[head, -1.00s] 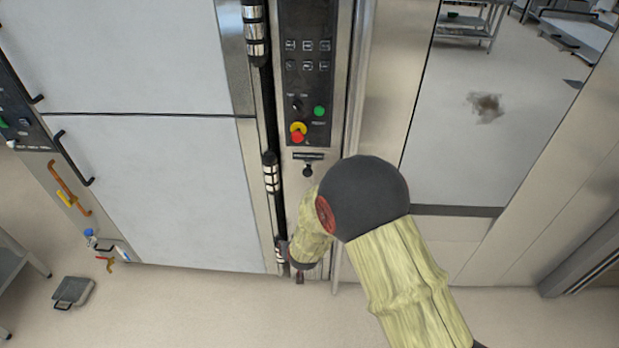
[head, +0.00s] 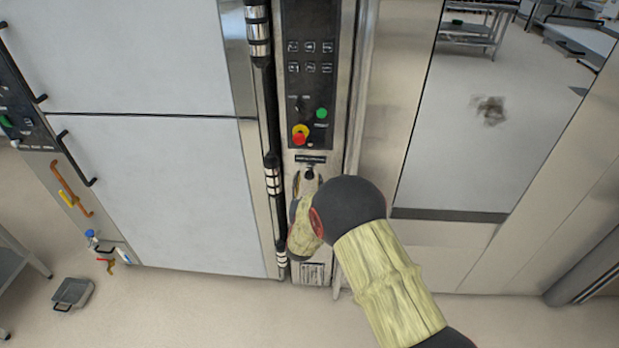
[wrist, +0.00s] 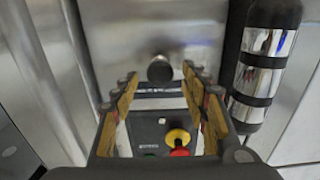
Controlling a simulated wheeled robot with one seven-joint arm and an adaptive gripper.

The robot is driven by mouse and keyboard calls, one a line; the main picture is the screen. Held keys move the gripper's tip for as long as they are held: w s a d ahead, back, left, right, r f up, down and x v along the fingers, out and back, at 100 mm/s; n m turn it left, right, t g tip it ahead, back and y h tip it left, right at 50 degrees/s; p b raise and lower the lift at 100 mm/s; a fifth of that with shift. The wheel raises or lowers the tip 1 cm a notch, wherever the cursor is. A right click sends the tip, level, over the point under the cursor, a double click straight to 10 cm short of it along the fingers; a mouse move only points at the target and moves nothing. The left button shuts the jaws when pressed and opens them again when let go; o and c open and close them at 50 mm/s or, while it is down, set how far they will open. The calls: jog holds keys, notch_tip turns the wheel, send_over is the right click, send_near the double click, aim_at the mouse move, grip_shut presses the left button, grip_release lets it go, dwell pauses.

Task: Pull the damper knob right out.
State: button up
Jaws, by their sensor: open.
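The damper knob (head: 310,173) is a small dark round knob below the slotted black plate on the oven's narrow control column. In the wrist view the knob (wrist: 159,68) shows as a dark round end ahead, between the two fingertips. My gripper (wrist: 159,76) is open, with one yellow-padded finger on each side of the knob. In the head view my gripper (head: 307,184) is just below the knob, partly hidden by my wrist. I cannot tell whether the fingertips reach around the knob or stop short of it.
The control panel (head: 308,60) with a green button and a red-and-yellow stop button (head: 300,134) is above the knob. A black-and-chrome vertical bar (head: 272,172) runs close on the left. Large pale oven doors (head: 170,190) lie further left. Floor is open below.

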aim_at(309, 177)
jog(key=shift+w+b, duration=0.3)
jog(key=shift+w, duration=1.3)
jog(key=shift+c, duration=0.6)
grip_shut()
